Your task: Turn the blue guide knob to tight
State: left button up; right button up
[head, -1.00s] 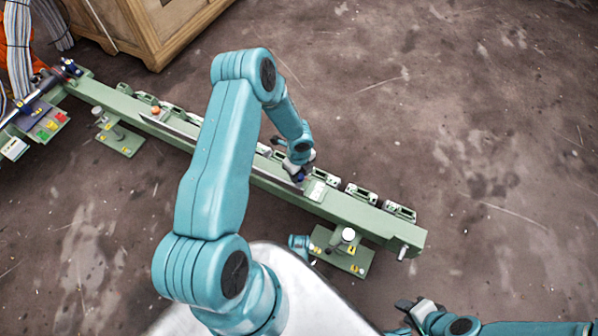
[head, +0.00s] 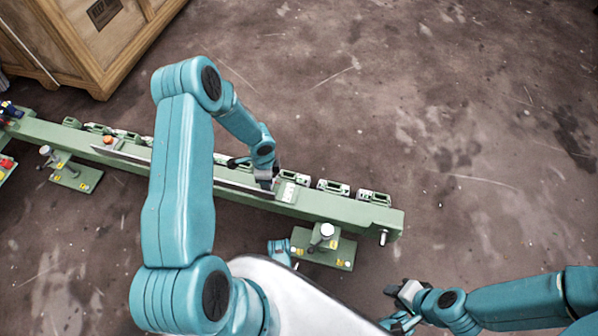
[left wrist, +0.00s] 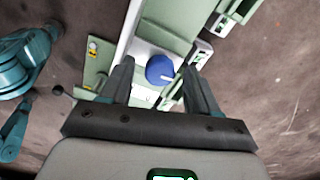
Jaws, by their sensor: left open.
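The blue guide knob (left wrist: 160,70) is round with a white pointer line toward the right. In the left wrist view it sits on the green rail, between the spread fingers of my left gripper (left wrist: 158,74). A gap shows on each side, so the fingers are not closed on it. In the head view my left gripper (head: 265,180) is low over the rail (head: 340,206), and the knob is hidden there behind the gripper. My right gripper (head: 398,298) is at the lower right, away from the rail; its jaw opening is unclear.
A green foot with a post (head: 326,240) stands in front of the rail, and a second foot (head: 75,175) is at the left. A wooden crate (head: 95,40) stands behind at upper left. The floor (head: 440,110) at right is clear.

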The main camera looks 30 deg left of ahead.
pick_arm(q)
jog(key=n, duration=0.6)
jog(key=shift+n+b, duration=0.3)
jog(key=n, duration=0.3)
jog(key=shift+r, duration=0.1)
jog(key=n+p, duration=0.1)
jog(key=n, duration=0.3)
jog(key=shift+n, duration=0.3)
notch_tip(320, 180, up, 17)
jog(key=p, duration=0.7)
jog(key=s+d+r+h+p, duration=0.1)
jog(key=s+d+r+p, duration=0.1)
jog(key=d+r+p, duration=0.2)
jog(key=s+d+r+h+p, duration=0.2)
jog(key=d+r+p, duration=0.3)
jog(key=d+p, duration=0.3)
jog(key=d, duration=0.3)
jog(key=shift+s+d+r+h+p, duration=0.15)
jog(key=shift+s+d+h+p, duration=0.15)
jog(key=shift+p, duration=0.1)
jog(key=shift+d, duration=0.1)
